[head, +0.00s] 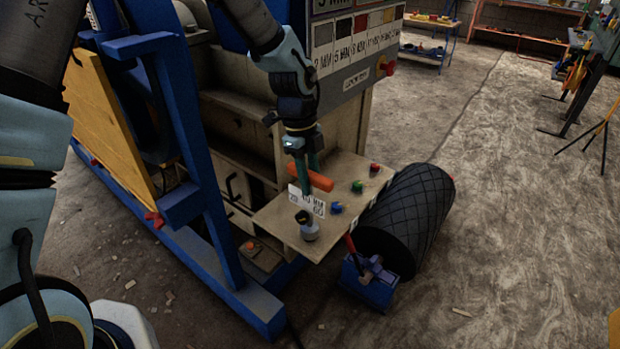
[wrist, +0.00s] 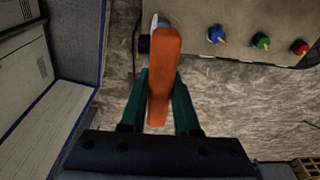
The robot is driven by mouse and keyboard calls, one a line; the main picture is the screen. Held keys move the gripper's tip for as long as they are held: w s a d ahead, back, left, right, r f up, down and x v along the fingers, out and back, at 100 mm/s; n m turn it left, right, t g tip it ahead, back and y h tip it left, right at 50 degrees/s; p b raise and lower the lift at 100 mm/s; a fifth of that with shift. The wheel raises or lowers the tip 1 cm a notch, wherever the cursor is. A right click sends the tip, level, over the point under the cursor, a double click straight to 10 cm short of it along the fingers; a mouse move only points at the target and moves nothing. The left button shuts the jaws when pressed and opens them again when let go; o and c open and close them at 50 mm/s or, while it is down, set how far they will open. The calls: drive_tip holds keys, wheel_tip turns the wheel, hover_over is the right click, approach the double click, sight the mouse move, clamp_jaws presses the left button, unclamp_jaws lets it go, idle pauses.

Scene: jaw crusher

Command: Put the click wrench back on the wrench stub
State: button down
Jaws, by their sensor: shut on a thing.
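The click wrench (head: 316,180) shows as an orange handle above the tan control shelf. My gripper (head: 308,164) reaches down from above, its green fingers closed on it. In the wrist view the orange wrench (wrist: 163,75) lies between my two green fingers (wrist: 163,98) and points away toward the shelf edge. A grey post with a dark top (head: 308,229), which looks like the wrench stub, stands at the shelf's near corner, below and apart from my gripper. The wrench's far end is mostly hidden in both views.
A white scale label (head: 306,200) stands on the shelf (head: 277,215) between the wrench and the post. Blue (head: 336,208), green (head: 357,187) and red (head: 374,169) knobs line the shelf. A black ribbed roller (head: 408,215) and a blue box (head: 366,286) are beside it.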

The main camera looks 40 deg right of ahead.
drive_tip(key=shift+f, duration=0.25)
drive_tip(key=shift+f+b, duration=0.3)
drive_tip(key=shift+f, duration=0.35)
drive_tip(key=c, duration=0.6)
unclamp_jaws()
drive_tip(key=shift+o, duration=0.2)
drive_tip(key=r, duration=0.3)
drive_tip(key=w+r, duration=0.1)
drive_tip(key=r, duration=0.3)
drive_tip(key=w+r+b, duration=0.1)
drive_tip(key=r, duration=0.2)
drive_tip(key=shift+a+r, duration=0.25)
drive_tip(key=shift+r, duration=0.1)
